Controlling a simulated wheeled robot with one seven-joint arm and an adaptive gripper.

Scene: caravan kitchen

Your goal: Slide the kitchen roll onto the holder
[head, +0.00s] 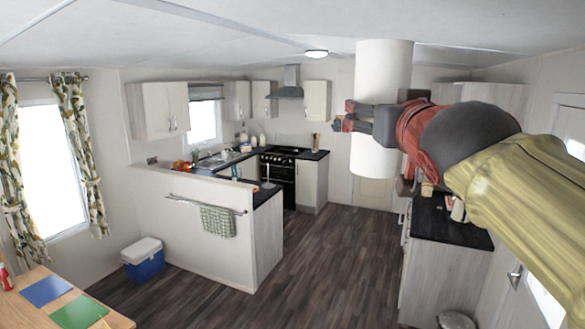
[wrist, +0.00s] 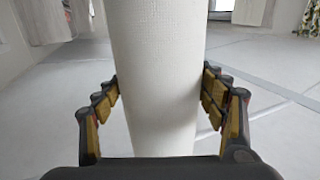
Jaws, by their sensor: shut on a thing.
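The kitchen roll (head: 382,70) is a plain white upright cylinder, held high in the air at the right of the head view. My gripper (head: 345,120) is shut on it around its middle, with the fingers reaching across it from the right. In the wrist view the roll (wrist: 155,60) fills the middle, with jointed yellow-padded fingers on both sides. A slim upright thing (head: 267,173) stands on the half-wall counter; it may be the holder, but it is too small to be sure.
The half-wall counter (head: 268,193) has a towel rail with a checked towel (head: 218,221) on its near side. A dark worktop (head: 440,222) with small items lies below my arm. A blue cool box (head: 143,262) stands on the floor. The middle floor is clear.

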